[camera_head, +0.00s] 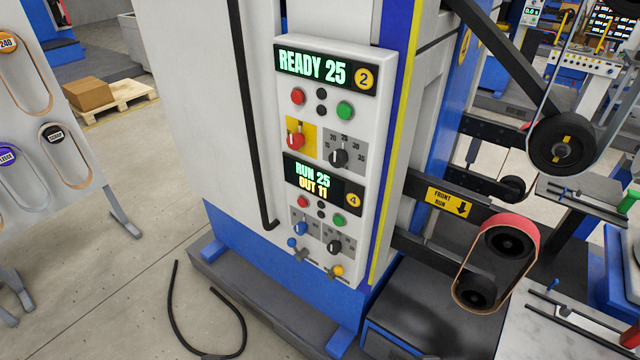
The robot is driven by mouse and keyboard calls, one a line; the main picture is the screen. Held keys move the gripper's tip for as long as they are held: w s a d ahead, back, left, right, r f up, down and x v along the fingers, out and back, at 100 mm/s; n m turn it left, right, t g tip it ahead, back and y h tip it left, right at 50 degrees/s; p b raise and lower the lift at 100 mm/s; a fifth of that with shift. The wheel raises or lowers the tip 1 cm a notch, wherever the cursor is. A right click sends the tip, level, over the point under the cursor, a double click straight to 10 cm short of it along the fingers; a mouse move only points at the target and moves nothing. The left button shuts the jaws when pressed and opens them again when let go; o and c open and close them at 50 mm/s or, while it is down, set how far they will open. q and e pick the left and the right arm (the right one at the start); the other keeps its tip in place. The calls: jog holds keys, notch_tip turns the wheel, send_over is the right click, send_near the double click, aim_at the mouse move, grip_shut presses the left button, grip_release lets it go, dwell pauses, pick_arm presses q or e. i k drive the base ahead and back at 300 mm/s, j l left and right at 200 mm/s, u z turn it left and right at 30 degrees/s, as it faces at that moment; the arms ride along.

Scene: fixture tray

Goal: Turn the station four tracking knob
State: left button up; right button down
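The control panel (365,120) is on the front of a white and blue machine. Its lower section has a display (318,181) reading "RUN 25 OUT 11" with a yellow 4 badge (353,200). Below it are a red button (303,202), a green button (338,219), a blue knob (300,229) and a black dial knob (334,246). At the bottom edge are a small blue knob (292,242) and a small yellow knob (337,270) with dark metal parts. Labels there are too small to read, so I cannot tell which is the tracking knob. Neither gripper is in view.
The upper section reads "READY 25" on a display (314,68) marked 2, with a red selector (295,139) and a black dial (338,158). A sanding belt (505,262) on rollers juts out at right.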

aim_at(301, 228)
jog(key=i+j+z, duration=0.2)
jog(key=j, duration=0.2)
jog(key=j+z, duration=0.2)
jog(key=j, duration=0.2)
jog(key=i+j+z, duration=0.2)
jog(key=j, duration=0.25)
jog(key=k, duration=0.1)
